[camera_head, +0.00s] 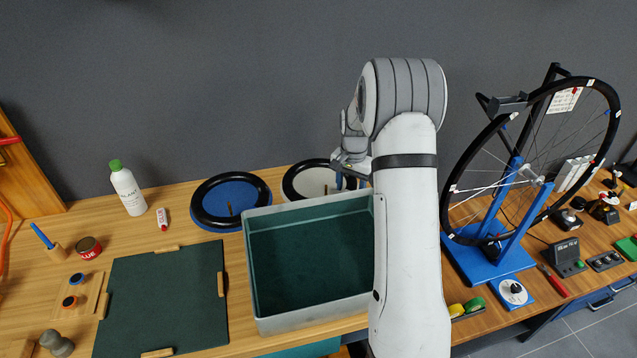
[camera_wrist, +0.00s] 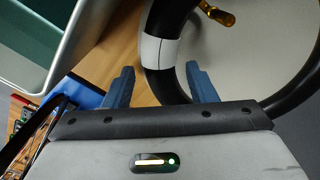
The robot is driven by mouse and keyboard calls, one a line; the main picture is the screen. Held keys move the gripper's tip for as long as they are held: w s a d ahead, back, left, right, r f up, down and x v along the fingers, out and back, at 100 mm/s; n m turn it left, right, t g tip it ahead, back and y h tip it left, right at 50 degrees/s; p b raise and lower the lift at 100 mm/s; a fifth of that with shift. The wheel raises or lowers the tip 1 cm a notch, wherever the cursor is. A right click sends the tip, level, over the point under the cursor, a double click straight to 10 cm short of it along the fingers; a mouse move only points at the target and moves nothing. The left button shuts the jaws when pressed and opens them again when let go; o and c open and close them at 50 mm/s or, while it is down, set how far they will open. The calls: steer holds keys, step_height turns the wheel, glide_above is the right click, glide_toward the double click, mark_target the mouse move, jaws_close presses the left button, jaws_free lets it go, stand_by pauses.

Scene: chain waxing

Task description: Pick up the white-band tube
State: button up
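The white-band tube is a black ring (camera_head: 293,184) lying on a round white stand (camera_head: 316,181) at the back of the bench; my gripper hides its right part. In the wrist view the tube (camera_wrist: 160,82) curves between my finger tips, with its white band (camera_wrist: 158,52) just ahead of them and a brass valve (camera_wrist: 215,14) inside the ring. My gripper (camera_head: 350,181) is over the ring's right side, its blue fingers apart. In the wrist view my gripper (camera_wrist: 160,70) is open. I cannot tell whether the fingers touch the tube.
A grey-walled tank (camera_head: 262,325) stands just in front of the stand. A second black tube (camera_head: 231,226) lies on a blue stand (camera_head: 198,219) to the left. A wheel (camera_head: 452,185) on a blue truing stand (camera_head: 490,262) is at right. A white bottle (camera_head: 128,190) stands far left.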

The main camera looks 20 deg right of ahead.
jaws_close()
stand_by(0.3)
steer(key=shift+r, duration=0.1)
